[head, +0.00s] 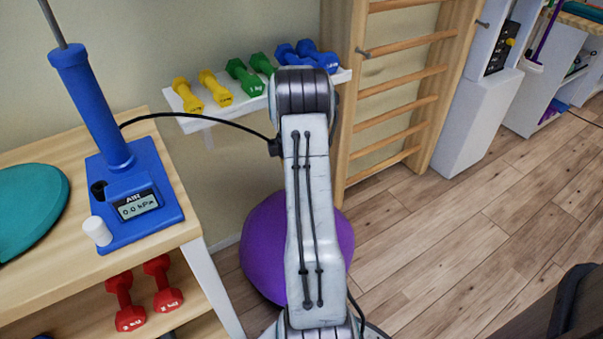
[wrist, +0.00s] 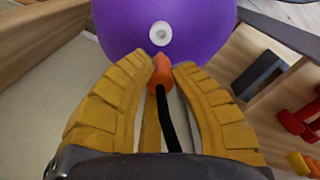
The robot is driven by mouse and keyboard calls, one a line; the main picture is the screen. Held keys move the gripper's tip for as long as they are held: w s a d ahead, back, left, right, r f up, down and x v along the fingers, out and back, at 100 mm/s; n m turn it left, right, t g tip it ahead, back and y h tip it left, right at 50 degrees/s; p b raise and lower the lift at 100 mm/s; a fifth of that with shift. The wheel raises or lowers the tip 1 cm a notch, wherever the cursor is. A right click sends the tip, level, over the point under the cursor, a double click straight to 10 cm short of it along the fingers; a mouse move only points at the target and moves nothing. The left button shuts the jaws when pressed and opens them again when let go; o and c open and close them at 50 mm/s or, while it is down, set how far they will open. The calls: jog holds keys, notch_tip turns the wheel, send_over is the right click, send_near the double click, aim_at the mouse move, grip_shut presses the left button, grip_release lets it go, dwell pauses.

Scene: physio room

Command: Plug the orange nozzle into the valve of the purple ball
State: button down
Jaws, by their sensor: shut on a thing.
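The purple ball (head: 263,247) sits on the floor behind my arm in the head view. In the wrist view the purple ball (wrist: 202,28) fills the top, with its round white valve (wrist: 160,33) facing the camera. My gripper (wrist: 166,72) is shut on the orange nozzle (wrist: 160,76), whose tip points toward the valve. The tip appears just below the valve in the picture; I cannot tell the exact gap. A black hose runs from the nozzle back between the fingers. In the head view my arm hides the gripper and nozzle.
The blue pump (head: 97,125) with a display stands on the wooden table (head: 180,180) at left, its black hose running to my arm. A white shelf (head: 195,122) holds yellow, green and blue dumbbells. Wooden wall bars (head: 405,75) stand behind. Open floor (head: 450,230) lies at right.

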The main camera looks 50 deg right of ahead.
jog(key=shift+f+b, duration=2.9)
jog(key=shift+f, duration=0.45)
jog(key=shift+f+b, duration=0.95)
jog(key=shift+f, duration=0.45)
jog(key=c, duration=1)
grip_release()
jog(key=shift+o, duration=0.3)
jog(key=shift+r, duration=0.2)
jog(key=shift+r+p, duration=2.9)
jog(key=shift+r, duration=0.45)
